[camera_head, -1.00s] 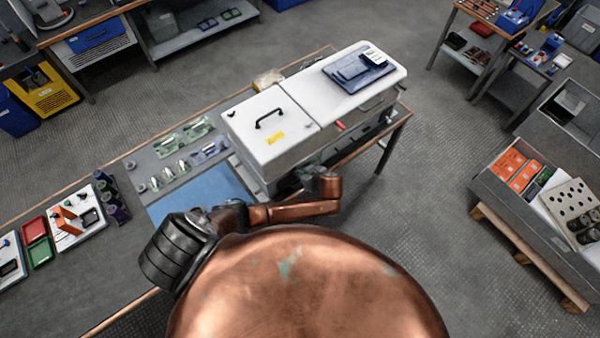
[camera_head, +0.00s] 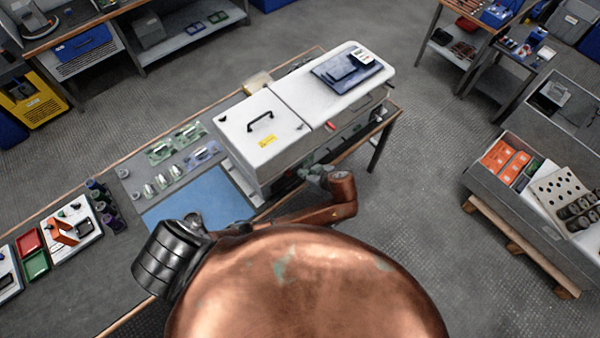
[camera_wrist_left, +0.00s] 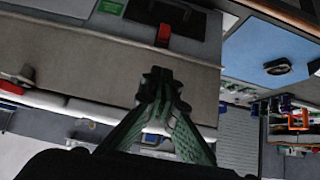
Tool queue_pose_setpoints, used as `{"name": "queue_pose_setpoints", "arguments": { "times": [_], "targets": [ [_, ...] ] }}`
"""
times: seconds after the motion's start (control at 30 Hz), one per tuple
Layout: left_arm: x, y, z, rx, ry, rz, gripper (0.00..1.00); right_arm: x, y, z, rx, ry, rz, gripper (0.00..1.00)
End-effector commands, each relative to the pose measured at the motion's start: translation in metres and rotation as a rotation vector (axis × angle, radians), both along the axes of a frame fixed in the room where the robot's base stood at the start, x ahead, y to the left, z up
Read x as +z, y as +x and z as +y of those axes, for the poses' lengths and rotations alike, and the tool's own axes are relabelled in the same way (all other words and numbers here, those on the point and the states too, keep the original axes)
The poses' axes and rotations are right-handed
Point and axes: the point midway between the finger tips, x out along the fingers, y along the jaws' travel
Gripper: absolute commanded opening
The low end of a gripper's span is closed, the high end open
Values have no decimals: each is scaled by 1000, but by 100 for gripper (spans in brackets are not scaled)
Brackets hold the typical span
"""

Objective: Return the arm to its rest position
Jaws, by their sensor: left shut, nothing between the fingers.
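My left arm's copper links reach across the front of the bench in the head view. The left gripper (camera_head: 312,172) is small and partly hidden there, close to the front side of the white cabinet. In the left wrist view the green fingers of the left gripper (camera_wrist_left: 160,88) meet at their tips and hold nothing. Behind them is a pale panel with a red latch (camera_wrist_left: 164,36). My right arm and gripper are out of view.
The white cabinet (camera_head: 262,150) with a black handle stands on the bench. A blue mat (camera_head: 200,200) and small parts lie left of it. A grey crate (camera_head: 540,225) on a pallet stands at the right. The floor between is clear.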

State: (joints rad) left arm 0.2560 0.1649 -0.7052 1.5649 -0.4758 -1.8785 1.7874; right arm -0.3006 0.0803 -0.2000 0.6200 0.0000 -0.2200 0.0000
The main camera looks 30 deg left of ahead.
Motion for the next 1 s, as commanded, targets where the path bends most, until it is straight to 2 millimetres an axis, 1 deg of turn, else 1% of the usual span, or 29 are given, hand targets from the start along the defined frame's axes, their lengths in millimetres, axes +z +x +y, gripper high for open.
{"name": "queue_pose_setpoints", "arguments": {
  "times": [0.2,0.57,0.63,0.67,0.77,0.87,0.9,0.97,1.0],
  "targets": [
    [1,-1,-1,1,0,1,0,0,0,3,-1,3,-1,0],
    [1,0,-1,1,0,1,0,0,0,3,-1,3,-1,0],
    [-4,-1,0,-7,-1,10,0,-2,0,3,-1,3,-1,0],
    [-10,-1,1,-14,-3,20,0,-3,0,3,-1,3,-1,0],
    [-47,-5,6,-71,-12,88,0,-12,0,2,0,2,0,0],
    [-109,-14,15,-174,-36,200,0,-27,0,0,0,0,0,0],
    [-138,-20,19,-225,-50,250,0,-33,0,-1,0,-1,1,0],
    [-182,-31,24,-302,-76,324,0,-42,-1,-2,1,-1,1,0],
    [-209,-40,28,-353,-92,366,0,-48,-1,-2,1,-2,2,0]
  ]
}}
